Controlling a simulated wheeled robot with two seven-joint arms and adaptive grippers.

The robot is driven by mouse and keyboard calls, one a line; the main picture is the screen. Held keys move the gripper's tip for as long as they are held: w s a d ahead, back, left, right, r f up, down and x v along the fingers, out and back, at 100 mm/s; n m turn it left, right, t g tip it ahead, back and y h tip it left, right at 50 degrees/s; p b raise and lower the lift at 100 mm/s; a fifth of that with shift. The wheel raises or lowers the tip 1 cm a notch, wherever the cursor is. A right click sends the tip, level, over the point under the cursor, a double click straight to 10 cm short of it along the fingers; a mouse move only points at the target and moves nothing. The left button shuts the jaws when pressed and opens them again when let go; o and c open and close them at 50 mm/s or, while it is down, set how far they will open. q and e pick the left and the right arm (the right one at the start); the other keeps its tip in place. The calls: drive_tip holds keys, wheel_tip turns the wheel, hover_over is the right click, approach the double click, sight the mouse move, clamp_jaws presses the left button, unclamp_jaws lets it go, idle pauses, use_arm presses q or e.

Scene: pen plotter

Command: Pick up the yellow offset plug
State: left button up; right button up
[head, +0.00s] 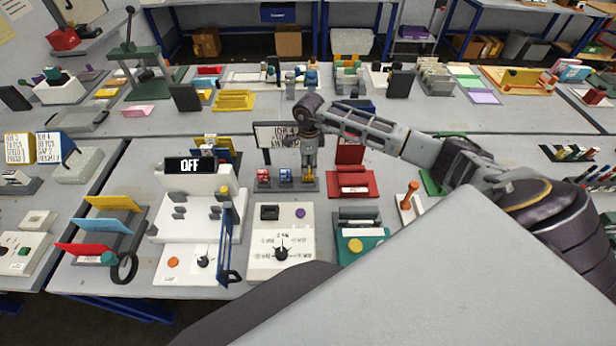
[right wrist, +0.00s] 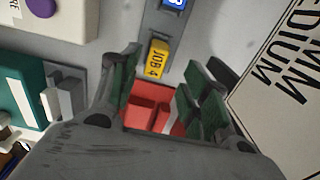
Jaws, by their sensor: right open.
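The yellow plug (right wrist: 159,58) is a small block marked "JOB 4". It sits at the end of a grey rack (right wrist: 151,27), in line with a blue plug (right wrist: 174,4). In the head view, a red plug (head: 263,175) and the blue plug (head: 285,175) stand in the same rack; the yellow one is mostly hidden by my gripper. My right gripper (head: 310,163) points down at the right end of the rack. In the right wrist view its fingers (right wrist: 163,82) are open and empty, with the yellow plug just beyond their tips. My left gripper is not in view.
A sign board (head: 275,134) stands close behind the rack and shows large lettering in the wrist view (right wrist: 285,75). A red holder (head: 352,184) lies right of the rack. A control panel (head: 282,245) is in front, and a white plotter (head: 190,225) is at left.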

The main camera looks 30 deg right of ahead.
drive_tip(key=shift+s+a+f+p, duration=0.15)
drive_tip(key=shift+f+p, duration=0.2)
drive_tip(key=shift+f, duration=0.6)
drive_tip(key=shift+s+a+f+p, duration=0.15)
drive_tip(key=shift+f+p, duration=0.2)
drive_tip(key=shift+f, duration=0.55)
drive_tip(key=shift+w+f, duration=0.1)
drive_tip(key=shift+f, duration=0.55)
drive_tip(key=shift+c, duration=0.2)
clamp_jaws()
drive_tip(key=shift+r, duration=0.1)
drive_tip(key=shift+r+b, duration=0.9)
drive_tip(key=shift+r, duration=4.05)
